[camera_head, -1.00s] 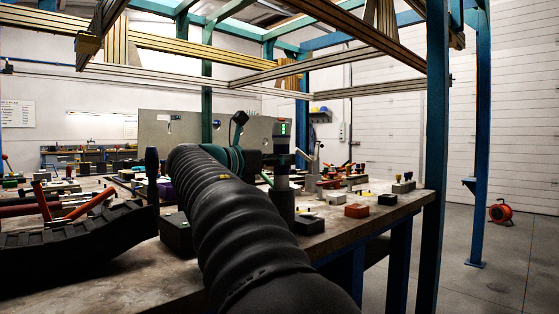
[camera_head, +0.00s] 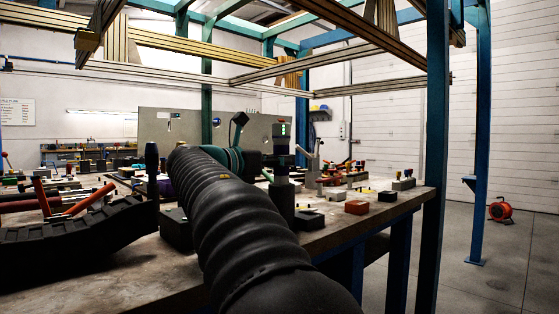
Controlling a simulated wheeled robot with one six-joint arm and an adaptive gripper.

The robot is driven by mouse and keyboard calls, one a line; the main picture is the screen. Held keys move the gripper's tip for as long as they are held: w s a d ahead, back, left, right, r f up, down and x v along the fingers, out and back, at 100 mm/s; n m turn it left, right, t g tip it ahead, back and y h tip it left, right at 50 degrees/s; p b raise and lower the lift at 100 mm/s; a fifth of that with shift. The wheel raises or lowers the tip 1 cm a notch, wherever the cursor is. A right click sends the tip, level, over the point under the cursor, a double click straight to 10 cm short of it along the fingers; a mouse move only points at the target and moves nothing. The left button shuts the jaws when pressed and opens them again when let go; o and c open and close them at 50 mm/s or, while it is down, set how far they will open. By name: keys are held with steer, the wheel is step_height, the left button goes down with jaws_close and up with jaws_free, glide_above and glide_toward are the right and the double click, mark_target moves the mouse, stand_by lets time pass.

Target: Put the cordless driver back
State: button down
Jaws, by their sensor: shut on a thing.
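My black ribbed arm (camera_head: 235,225) reaches from the bottom of the view over the workbench (camera_head: 335,235). At its far end are a teal wrist part and a dark upright end with small green lights, where my gripper (camera_head: 282,200) points down. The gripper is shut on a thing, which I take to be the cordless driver. Its fingers and the driver's outline are dark and partly hidden behind the arm, so I cannot make out the driver clearly or tell whether it touches the bench.
Red-handled tools (camera_head: 85,200) lie at the left by a black track-like piece (camera_head: 75,245). A grey upright panel (camera_head: 180,128) stands behind. A blue post (camera_head: 437,150) rises at right.

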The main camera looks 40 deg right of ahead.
steer(key=shift+f, duration=0.3)
stand_by(0.5)
steer(key=c, duration=0.7)
jaws_free()
steer(key=shift+o, duration=0.2)
steer(key=shift+f, duration=0.1)
steer(key=a, duration=1.2)
steer(key=shift+s, duration=0.2)
